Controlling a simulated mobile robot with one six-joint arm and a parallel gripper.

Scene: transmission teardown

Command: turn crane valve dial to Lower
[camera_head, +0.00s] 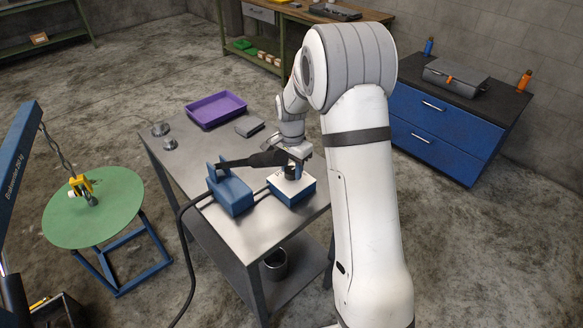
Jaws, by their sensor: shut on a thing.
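The crane valve is a blue box with a white top (305,185) on the steel table. Its dark dial (290,175) sits on that top, partly hidden by my gripper. My gripper (292,168) points down over the valve and is shut on the dial. The dial's markings and which way it points are too small to read. The blue crane arm (38,150) stands at the left edge, with a chain and a yellow hook block (82,186) hanging over a round green table.
A blue cradle (233,192) holding a black tool (255,159) stands just left of the valve. A black cable runs from the steel table (190,170) to the floor. A purple tray (215,109) and small grey parts lie behind. A blue cabinet (440,130) stands right.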

